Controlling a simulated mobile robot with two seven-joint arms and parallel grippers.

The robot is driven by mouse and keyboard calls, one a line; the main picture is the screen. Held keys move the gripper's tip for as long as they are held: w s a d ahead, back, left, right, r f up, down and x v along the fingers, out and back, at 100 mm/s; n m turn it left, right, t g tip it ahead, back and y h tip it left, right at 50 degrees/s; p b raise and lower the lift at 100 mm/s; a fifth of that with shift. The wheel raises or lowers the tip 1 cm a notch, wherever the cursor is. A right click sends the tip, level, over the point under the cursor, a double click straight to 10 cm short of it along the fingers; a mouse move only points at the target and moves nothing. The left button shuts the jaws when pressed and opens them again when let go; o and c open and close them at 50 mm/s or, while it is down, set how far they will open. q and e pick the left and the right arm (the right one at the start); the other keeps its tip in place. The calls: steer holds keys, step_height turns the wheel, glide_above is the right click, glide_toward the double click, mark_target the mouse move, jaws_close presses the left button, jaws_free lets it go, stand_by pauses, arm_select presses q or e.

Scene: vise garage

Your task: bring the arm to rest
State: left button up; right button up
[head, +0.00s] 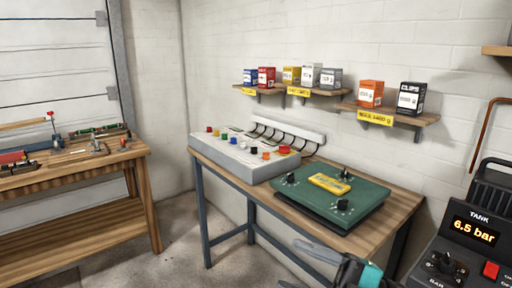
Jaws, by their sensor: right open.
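My right gripper (291,264) shows at the bottom edge, right of the middle. Its two grey fingers point left and stand apart, with nothing seen between them. It appears in front of the near side of the workbench (403,196), over the floor in the picture. The lower finger and the rest of the arm are partly cut off by the frame. My left gripper is not in view.
The workbench bears a grey box with coloured knobs (236,160) and a green panel (355,208) with a yellow label. A tank unit (468,240) reading 6.5 bar stands at right. Shelves (395,117) hold small boxes. A wooden bench (80,157) stands left.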

steer(key=w+d+f+m+t+h, duration=0.2)
steer(key=d+f+m+t+h, duration=0.4)
steer(key=f+m+t+h, duration=0.8)
steer(key=s+d+f+m+g+h+p, duration=0.1)
steer(key=s+d+f+m+g+h, duration=0.3)
steer(key=s+f+m+g, duration=0.5)
steer(key=s+f, duration=0.3)
steer(key=f, duration=0.2)
steer(key=shift+f+m, duration=0.3)
steer(key=shift+m, duration=0.1)
